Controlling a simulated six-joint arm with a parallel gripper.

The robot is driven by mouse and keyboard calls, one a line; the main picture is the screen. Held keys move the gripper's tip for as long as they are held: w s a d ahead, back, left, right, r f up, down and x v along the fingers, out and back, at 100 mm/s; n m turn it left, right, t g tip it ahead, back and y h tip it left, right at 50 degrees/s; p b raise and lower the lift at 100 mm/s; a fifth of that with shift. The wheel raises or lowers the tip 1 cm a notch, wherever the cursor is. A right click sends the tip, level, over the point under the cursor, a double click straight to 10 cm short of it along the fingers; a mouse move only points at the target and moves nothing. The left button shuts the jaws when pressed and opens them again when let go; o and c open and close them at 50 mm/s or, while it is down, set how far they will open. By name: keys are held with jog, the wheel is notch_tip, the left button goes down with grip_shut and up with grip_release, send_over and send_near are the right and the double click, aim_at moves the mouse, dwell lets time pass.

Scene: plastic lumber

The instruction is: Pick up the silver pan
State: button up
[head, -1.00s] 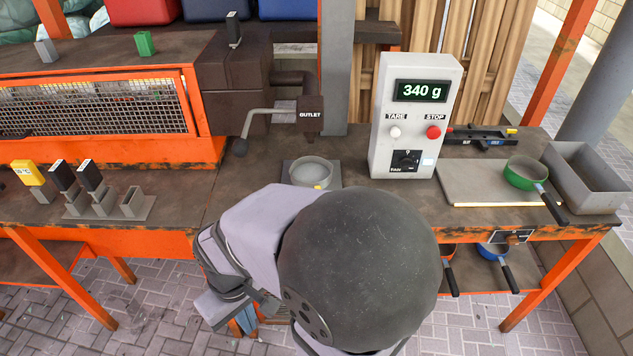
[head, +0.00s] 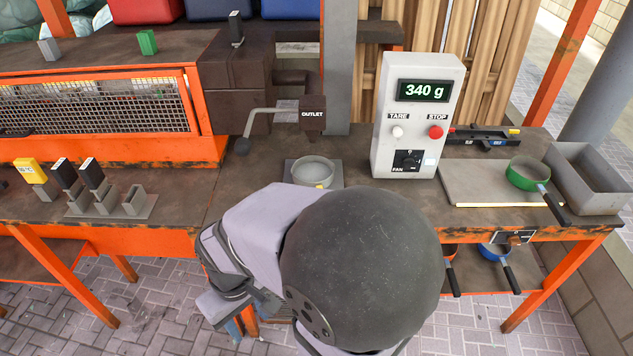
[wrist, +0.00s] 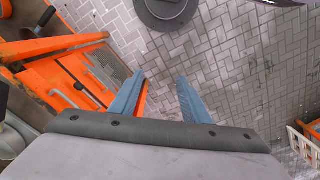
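The silver pan (head: 313,172) stands on a small square plate under the outlet, on the middle of the workbench. Its round grey rim shows in the head view; the near part and any handle are hidden behind my arm. My gripper's fingers (wrist: 157,98) show in the wrist view as two blue fingers, spread apart with nothing between them. They are over the paved floor beside an orange bench frame, away from the pan. In the head view my arm covers most of the gripper.
A scale box (head: 416,115) reading 340 g stands right of the pan. A green pan (head: 524,174) rests on a board (head: 484,192) beside a grey bin (head: 591,180). A blue pan (head: 492,251) is on the lower shelf. A lever (head: 250,128) reaches out left of the outlet.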

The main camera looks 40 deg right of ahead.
jog(key=s+d+m+y+p, duration=0.1)
jog(key=s+d+m+p, duration=0.15)
jog(key=d+m, duration=0.4)
jog(key=s+d+m+y+p, duration=0.1)
jog(key=d+m+p, duration=0.3)
jog(key=d, duration=0.6)
jog(key=w+d+r+t+h, duration=0.1)
jog(key=w+d, duration=0.2)
jog(key=d, duration=0.1)
jog(key=w+d+r+n+t+h, duration=0.1)
jog(key=w+d, duration=0.3)
jog(key=d, duration=0.1)
jog(key=w+d+r+n+t+h, duration=0.1)
jog(key=w+d+r, duration=0.1)
jog(key=d, duration=0.3)
jog(key=shift+w+d+n+t+h, duration=0.25)
jog(key=shift+w+t+h, duration=0.15)
jog(key=shift+w, duration=0.3)
jog(key=shift+w+d+n, duration=0.15)
jog(key=shift+d+n, duration=0.2)
jog(key=shift+n, duration=0.45)
